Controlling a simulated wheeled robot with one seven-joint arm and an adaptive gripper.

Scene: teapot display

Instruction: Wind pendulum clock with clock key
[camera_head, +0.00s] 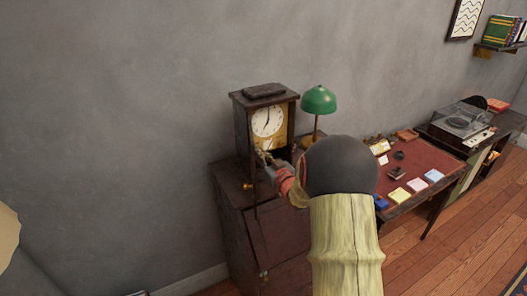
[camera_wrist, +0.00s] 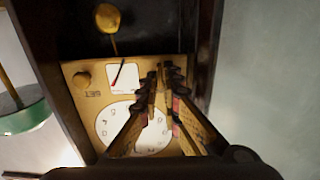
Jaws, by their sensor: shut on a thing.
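The pendulum clock (camera_head: 267,122) stands upright on a dark wooden cabinet, its white dial facing out. In the wrist view the clock appears upside down: its dial (camera_wrist: 150,138), a brass plate with a knob (camera_wrist: 84,78) marked SET, a small white gauge (camera_wrist: 124,78) with a red needle, and the brass pendulum bob (camera_wrist: 108,18). My gripper (camera_wrist: 166,78) is at the clock's front, just below the dial, with its fingertips over the plate beside the gauge. It also shows in the head view (camera_head: 264,157). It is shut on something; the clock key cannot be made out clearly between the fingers.
The dark cabinet (camera_head: 285,235) is under the clock. A green lamp (camera_head: 318,100) stands close to the clock's right. A red-topped desk (camera_head: 418,168) with papers and small items is farther right, then a record player (camera_head: 462,120). The wall is close behind.

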